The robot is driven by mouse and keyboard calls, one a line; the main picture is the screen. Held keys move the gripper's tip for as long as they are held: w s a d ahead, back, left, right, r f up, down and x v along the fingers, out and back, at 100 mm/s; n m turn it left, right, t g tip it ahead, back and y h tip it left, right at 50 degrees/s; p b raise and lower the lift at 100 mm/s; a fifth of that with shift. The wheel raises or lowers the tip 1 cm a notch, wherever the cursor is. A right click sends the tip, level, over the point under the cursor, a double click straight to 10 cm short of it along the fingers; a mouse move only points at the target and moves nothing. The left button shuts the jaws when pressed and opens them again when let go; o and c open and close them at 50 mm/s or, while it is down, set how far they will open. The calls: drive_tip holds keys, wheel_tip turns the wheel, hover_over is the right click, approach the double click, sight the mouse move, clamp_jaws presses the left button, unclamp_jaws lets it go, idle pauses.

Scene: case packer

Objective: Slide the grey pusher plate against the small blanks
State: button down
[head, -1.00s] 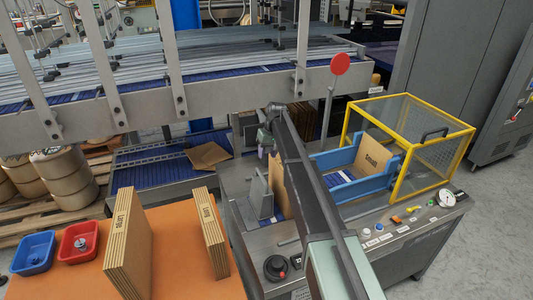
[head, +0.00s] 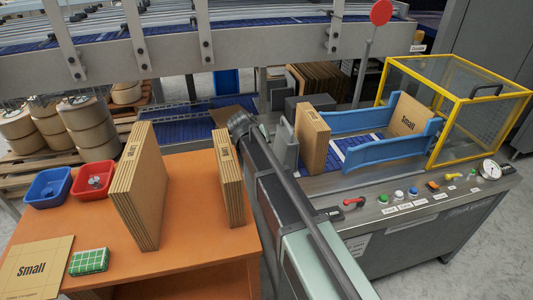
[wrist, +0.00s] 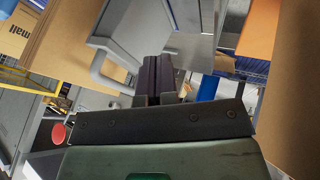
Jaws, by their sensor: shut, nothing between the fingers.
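The grey pusher plate (head: 287,143) stands upright on the machine at the left side of the small blanks (head: 313,140), an upright brown stack. In the head view they are very close; I cannot tell whether they touch. In the wrist view the plate (wrist: 140,22) with its bent handle lies just beyond my fingers, and printed cardboard (wrist: 40,35) is at upper left. My gripper (wrist: 160,78) is shut and empty, pointing at the plate. In the head view my gripper (head: 240,124) is left of the plate, its fingertips hard to make out.
An orange table (head: 190,245) holds two upright cardboard stacks, a blue bin (head: 47,187) and a red bin (head: 96,182). Blue guides (head: 385,148) and a yellow-framed guard (head: 455,110) lie right of the blanks. Buttons and a gauge (head: 489,170) line the machine's front.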

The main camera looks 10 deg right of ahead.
sight(282, 157)
drive_tip(key=w+d+f+b, duration=0.1)
drive_tip(key=d+f+b, duration=0.1)
drive_tip(key=w+d+f+b, duration=0.1)
drive_tip(key=d+f+b, duration=0.1)
drive_tip(key=f, duration=0.1)
drive_tip(key=w+d+f+b, duration=0.1)
drive_tip(key=d+f+b, duration=0.1)
drive_tip(key=shift+w+d+f, duration=0.25)
drive_tip(key=shift+w+d, duration=0.15)
drive_tip(key=shift+d, duration=0.25)
